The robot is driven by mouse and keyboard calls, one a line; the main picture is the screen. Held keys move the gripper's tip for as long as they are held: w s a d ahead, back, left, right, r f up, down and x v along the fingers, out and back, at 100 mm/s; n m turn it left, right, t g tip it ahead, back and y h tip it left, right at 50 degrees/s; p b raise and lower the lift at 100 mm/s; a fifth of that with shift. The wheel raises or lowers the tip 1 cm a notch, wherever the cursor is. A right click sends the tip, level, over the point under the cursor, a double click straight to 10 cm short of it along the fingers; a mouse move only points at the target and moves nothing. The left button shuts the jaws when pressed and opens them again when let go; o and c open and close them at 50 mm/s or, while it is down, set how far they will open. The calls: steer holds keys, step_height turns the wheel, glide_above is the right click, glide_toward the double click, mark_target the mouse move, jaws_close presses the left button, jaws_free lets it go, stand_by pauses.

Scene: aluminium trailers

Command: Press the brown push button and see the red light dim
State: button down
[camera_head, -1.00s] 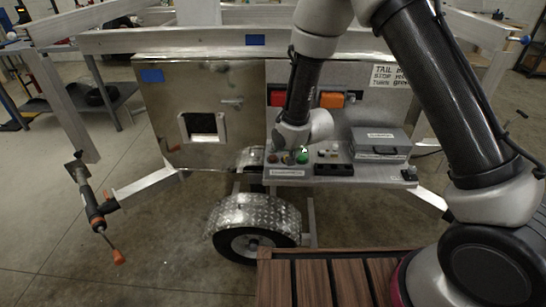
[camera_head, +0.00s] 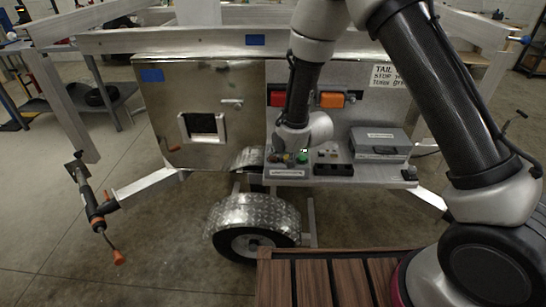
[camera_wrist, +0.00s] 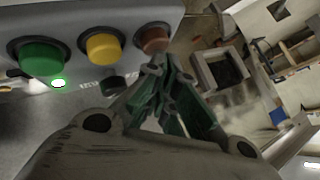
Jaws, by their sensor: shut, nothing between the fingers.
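The brown push button (camera_wrist: 153,38) is a reddish-brown round cap in the wrist view, at the end of a row on a grey box. A yellow button (camera_wrist: 103,46) and a green button (camera_wrist: 42,54) sit beside it. My gripper (camera_wrist: 158,68) is shut and empty, its fingertips close to the brown button; I cannot tell whether they touch. A small green light (camera_wrist: 58,83) glows below the green button. A dark lamp (camera_wrist: 115,85) sits below the yellow one. The brown button's own lamp is not visible, likely hidden behind my fingers.
In the head view a red lamp (camera_head: 277,98) and an orange lamp (camera_head: 330,100) are on the trailer's panel. A grey case (camera_head: 380,141) and a black socket strip (camera_head: 333,170) lie right of the button box (camera_head: 288,173). The trailer wheel (camera_head: 250,245) is below.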

steer(key=shift+f, duration=0.25)
stand_by(0.4)
steer(key=shift+r, duration=0.7)
steer(key=shift+r, duration=0.15)
steer(key=shift+r, duration=2.85)
